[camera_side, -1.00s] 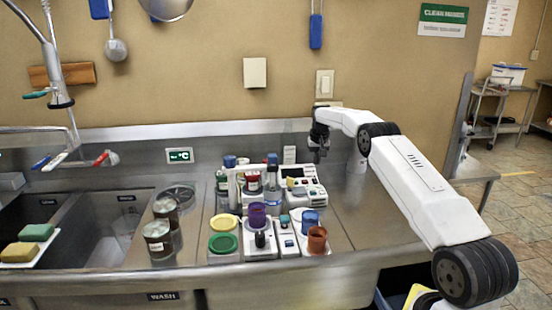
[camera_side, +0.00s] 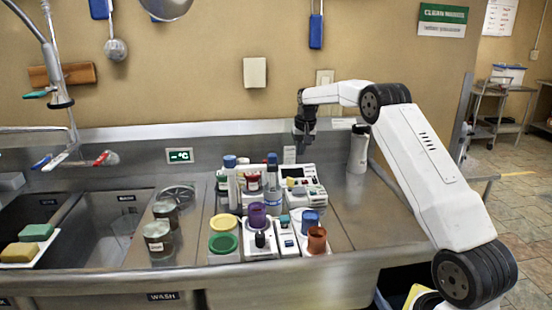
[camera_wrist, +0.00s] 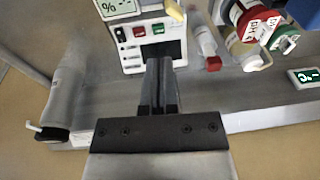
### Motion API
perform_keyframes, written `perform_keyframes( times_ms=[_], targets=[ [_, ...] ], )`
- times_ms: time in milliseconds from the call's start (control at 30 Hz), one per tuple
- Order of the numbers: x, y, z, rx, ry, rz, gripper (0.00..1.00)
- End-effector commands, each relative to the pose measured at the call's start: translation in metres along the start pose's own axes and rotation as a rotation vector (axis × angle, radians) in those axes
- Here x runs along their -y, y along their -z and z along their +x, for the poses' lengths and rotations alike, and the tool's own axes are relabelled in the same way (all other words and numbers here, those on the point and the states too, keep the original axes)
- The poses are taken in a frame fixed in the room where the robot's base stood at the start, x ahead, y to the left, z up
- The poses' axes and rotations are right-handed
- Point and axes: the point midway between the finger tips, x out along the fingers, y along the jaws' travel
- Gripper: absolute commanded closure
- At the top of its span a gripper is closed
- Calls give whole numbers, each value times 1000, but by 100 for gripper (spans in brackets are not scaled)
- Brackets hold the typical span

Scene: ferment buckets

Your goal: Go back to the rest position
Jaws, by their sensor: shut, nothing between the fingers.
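My gripper (camera_side: 303,146) hangs fingers-down over the back of the steel counter, just behind the white device with a display (camera_side: 303,184). It is shut and holds nothing. In the wrist view the closed fingers (camera_wrist: 160,75) point toward the white device (camera_wrist: 150,42) with red and green buttons. The fingers look apart from the things on the counter. My arm reaches in from the right, raised above the counter.
Small buckets stand at the counter's middle: purple (camera_side: 257,215), blue (camera_side: 310,221) and brown (camera_side: 317,240). Yellow (camera_side: 223,222) and green (camera_side: 223,243) lids lie left of them. A grey-white bottle (camera_side: 358,150) stands at the back right. The counter's right part is clear.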

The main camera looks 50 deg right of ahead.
Motion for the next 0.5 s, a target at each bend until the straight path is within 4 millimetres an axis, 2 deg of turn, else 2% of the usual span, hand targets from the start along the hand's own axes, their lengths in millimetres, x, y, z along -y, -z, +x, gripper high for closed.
perform_keyframes(
  times_ms=[33, 200, 500],
  targets=[
    [10, -10, -7, 0, 7, -10, 100],
    [38, -43, -19, 2, 22, -51, 100],
    [79, -113, -19, -7, 33, -184, 100]
  ],
)
